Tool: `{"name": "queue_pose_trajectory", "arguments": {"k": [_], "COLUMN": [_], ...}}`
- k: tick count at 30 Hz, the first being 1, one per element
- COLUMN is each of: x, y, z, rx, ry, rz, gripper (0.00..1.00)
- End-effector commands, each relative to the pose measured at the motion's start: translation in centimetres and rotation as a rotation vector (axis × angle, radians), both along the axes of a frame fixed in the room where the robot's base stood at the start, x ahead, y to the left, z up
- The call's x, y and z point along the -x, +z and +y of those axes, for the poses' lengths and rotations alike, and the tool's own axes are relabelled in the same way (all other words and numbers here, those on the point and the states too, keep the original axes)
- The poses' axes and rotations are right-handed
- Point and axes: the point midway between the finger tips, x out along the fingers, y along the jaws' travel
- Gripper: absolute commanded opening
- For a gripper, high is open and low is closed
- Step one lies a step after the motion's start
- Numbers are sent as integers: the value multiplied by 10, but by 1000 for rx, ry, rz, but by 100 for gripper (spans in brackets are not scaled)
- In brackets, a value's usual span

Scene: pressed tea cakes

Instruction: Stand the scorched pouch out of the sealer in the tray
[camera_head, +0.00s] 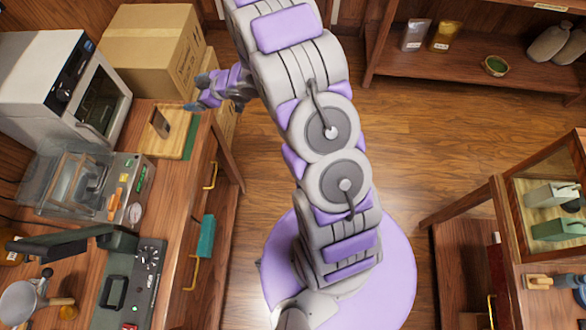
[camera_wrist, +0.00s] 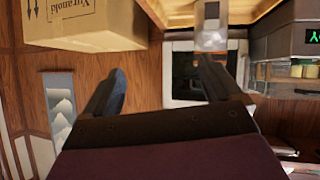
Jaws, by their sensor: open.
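A small upright pouch (camera_head: 160,122), brownish with a dark patch, stands on the light wooden tray (camera_head: 182,140) on the left counter. In the wrist view the pouch (camera_wrist: 211,38) looks pale grey with a dark window, close beyond the right finger; the tray (camera_wrist: 268,22) shows at the top. My gripper (camera_head: 196,104) is open, just right of the pouch and apart from it in the head view. In the wrist view nothing shows between its fingers (camera_wrist: 165,85). A sealer (camera_head: 120,285) with a dark lever sits at the front of the counter; I see no pouch in it.
A clear-lidded machine (camera_head: 85,185) and a white oven (camera_head: 62,80) stand left of the tray. Cardboard boxes (camera_head: 150,50) stand behind it. A shelf at the back right holds a silver pouch (camera_head: 415,35) and a gold one (camera_head: 446,36). The floor right of my arm is clear.

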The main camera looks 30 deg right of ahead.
Motion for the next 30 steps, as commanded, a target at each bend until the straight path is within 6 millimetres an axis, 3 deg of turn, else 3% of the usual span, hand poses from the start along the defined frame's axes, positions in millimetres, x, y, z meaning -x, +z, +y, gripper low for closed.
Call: {"name": "queue_pose_trajectory", "arguments": {"k": [3,7,14,18,22,30], "x": [-2,13,73,128,188,327], "y": [30,58,109,134,153,181], "z": [-35,-71,-118,-132,-134,-103], "rx": [136,251,379,413,416,370], "ry": [-123,-264,-501,-625,-718,-806], "rz": [39,113,277,407,542,859], "gripper": [92,92,92,92,92,92]}}
